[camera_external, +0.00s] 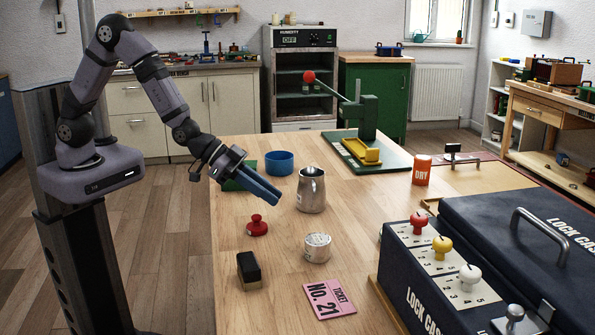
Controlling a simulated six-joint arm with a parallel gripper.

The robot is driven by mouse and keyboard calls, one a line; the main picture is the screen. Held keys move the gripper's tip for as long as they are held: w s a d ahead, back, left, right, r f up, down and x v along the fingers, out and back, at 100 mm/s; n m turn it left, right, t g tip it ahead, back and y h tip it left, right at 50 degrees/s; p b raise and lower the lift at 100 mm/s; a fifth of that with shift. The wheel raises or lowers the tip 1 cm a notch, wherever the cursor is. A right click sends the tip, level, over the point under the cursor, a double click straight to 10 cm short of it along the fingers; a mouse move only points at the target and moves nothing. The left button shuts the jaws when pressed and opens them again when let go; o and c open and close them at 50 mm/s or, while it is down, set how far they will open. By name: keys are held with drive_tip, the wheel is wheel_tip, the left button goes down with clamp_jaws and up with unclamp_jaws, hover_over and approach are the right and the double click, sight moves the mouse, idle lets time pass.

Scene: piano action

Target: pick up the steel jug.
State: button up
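The steel jug (311,194) stands upright on the wooden table, right of my gripper in the external view. It is a shiny metal vessel with a handle on its right side and something dark showing at its top. My gripper (273,196) is above the table to the left of the jug, its blue fingers slanting down and right toward it. A gap shows between the fingertips and the jug in the picture. The two fingers overlap from this angle, so their spacing is unclear. I see nothing held in them.
A blue bowl (279,162) and green block (241,178) sit behind my gripper. A red knob-like piece (257,226), whitish tin (317,248), dark brush-like block (249,270) and pink ticket (329,298) lie nearer.

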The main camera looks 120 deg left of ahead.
drive_tip(key=n+t+y, duration=0.1)
drive_tip(key=t+y, duration=0.1)
approach(315, 196)
drive_tip(key=x, duration=0.1)
drive_tip(key=b+x, duration=0.1)
drive_tip(key=shift+w+a+f, duration=0.1)
drive_tip(key=shift+a+f, duration=0.15)
drive_tip(key=shift+a, duration=0.15)
drive_tip(key=shift+p+x, duration=1.25)
drive_tip(key=shift+x, duration=2.4)
drive_tip(key=shift+f, duration=0.1)
clamp_jaws()
